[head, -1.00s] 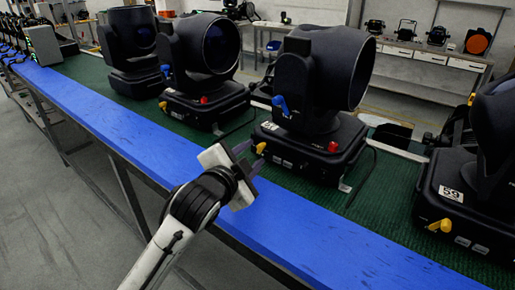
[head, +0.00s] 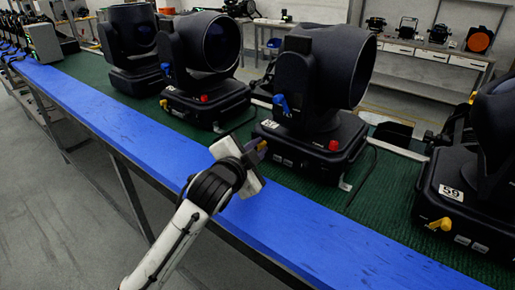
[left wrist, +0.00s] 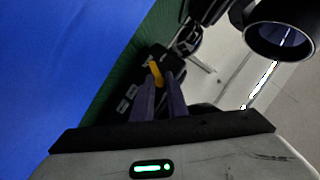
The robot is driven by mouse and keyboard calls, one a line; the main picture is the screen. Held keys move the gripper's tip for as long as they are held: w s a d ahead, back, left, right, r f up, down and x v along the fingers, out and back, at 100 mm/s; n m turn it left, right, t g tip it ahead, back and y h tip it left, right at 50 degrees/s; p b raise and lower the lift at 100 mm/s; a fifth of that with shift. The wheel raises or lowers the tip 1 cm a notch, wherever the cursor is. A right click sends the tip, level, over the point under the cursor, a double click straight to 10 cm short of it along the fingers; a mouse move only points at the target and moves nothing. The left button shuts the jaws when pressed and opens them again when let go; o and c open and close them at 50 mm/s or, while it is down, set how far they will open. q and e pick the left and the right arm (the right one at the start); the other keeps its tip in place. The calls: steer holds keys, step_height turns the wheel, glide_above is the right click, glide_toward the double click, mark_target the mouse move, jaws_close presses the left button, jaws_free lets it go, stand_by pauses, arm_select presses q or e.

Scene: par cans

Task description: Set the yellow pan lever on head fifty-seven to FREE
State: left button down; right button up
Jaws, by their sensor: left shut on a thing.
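The yellow pan lever (head: 262,145) is on the front left of the base of the middle moving head (head: 305,140). A white number label (head: 270,124) is on that base, but it is too small to read. My left gripper (head: 253,147) is at this lever, its fingers shut on it. In the left wrist view the yellow lever (left wrist: 156,70) shows between the tips of my two fingers (left wrist: 160,88). The lever's marked positions cannot be read. My right gripper is not in view.
A blue tilt lever (head: 281,105) and a red knob (head: 333,145) are on the same head. A head labelled 59 (head: 451,193) with its own yellow lever (head: 439,225) stands at right. More heads stand at left. The blue table edge (head: 310,235) is clear in front.

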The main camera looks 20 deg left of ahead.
arm_select(q)
steer(key=shift+w+a+r+n+g+h, duration=0.15)
steer(key=shift+a+n+h, duration=0.1)
steer(key=shift+n, duration=0.2)
steer(key=shift+a+r+n+g+h, duration=0.1)
steer(key=shift+a+n+g+h, duration=0.1)
steer(key=shift+n, duration=0.25)
steer(key=shift+w+a+n+g+h, duration=0.15)
steer(key=shift+a+n+g+h, duration=0.45)
steer(key=shift+n, duration=0.6)
steer(key=shift+w+a+n+h, duration=0.15)
steer(key=shift+a+n+h, duration=0.2)
steer(key=shift+n+h, duration=0.45)
steer(key=shift+w+a+f+n+g+h, duration=0.1)
steer(key=shift+a+n+g+h, duration=0.2)
steer(key=shift+n, duration=0.3)
steer(key=shift+w+a+f+n+g+h, duration=0.15)
steer(key=shift+n+h, duration=0.2)
steer(key=shift+n, duration=0.25)
steer(key=shift+s, duration=0.1)
steer(key=c, duration=1.7)
jaws_free()
steer(key=shift+c, duration=0.2)
